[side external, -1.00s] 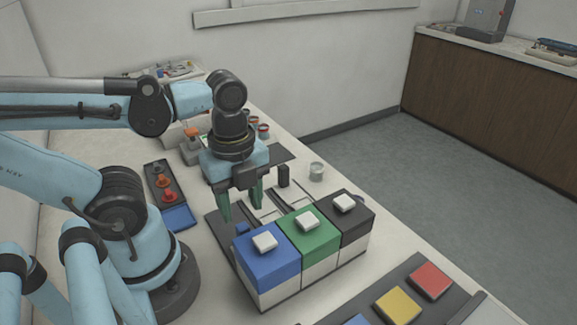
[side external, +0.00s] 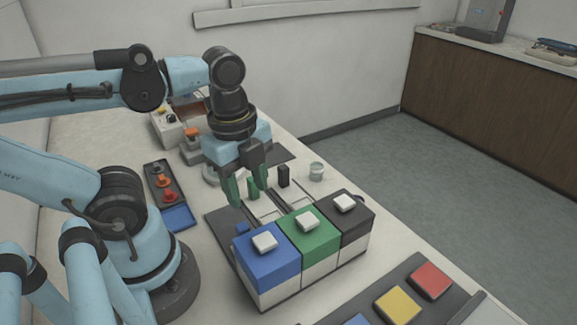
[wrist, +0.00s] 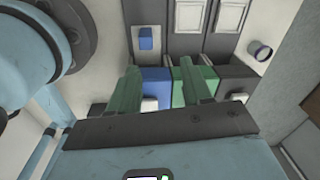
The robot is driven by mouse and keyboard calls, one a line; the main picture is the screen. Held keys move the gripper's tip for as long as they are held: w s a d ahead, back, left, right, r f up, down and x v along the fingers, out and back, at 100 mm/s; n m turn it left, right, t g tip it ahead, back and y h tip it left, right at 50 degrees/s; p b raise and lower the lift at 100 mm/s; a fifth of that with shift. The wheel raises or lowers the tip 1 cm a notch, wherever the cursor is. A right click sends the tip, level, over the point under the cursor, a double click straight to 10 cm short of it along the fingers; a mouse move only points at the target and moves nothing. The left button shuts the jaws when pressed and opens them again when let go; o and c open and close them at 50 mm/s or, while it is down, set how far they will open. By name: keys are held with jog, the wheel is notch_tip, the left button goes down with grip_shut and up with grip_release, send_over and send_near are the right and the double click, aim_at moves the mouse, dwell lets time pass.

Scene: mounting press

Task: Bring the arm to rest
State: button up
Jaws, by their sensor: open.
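My gripper (side external: 247,197) hangs pointing down above the bench, behind the row of blue, green and black boxes. Its green fingers are apart with nothing between them. In the wrist view the gripper's two fingers (wrist: 160,90) also stand apart and partly cover the blue box (wrist: 157,82) and the green box. In the side view the blue box (side external: 266,262), green box (side external: 318,246) and black box (side external: 355,225) each carry a white cap on top. The gripper appears clear of them.
A dark tray with round orange and red pieces (side external: 165,182) and a blue pad (side external: 180,217) lies near my base. A panel with a red pad (side external: 431,280) and yellow pad (side external: 397,305) is in front.

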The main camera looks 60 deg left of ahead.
jog(key=w+a+n+t, duration=0.1)
jog(key=w+n+t, duration=0.5)
jog(key=w+n, duration=0.4)
jog(key=shift+a+n, duration=0.25)
jog(key=shift+n, duration=2.65)
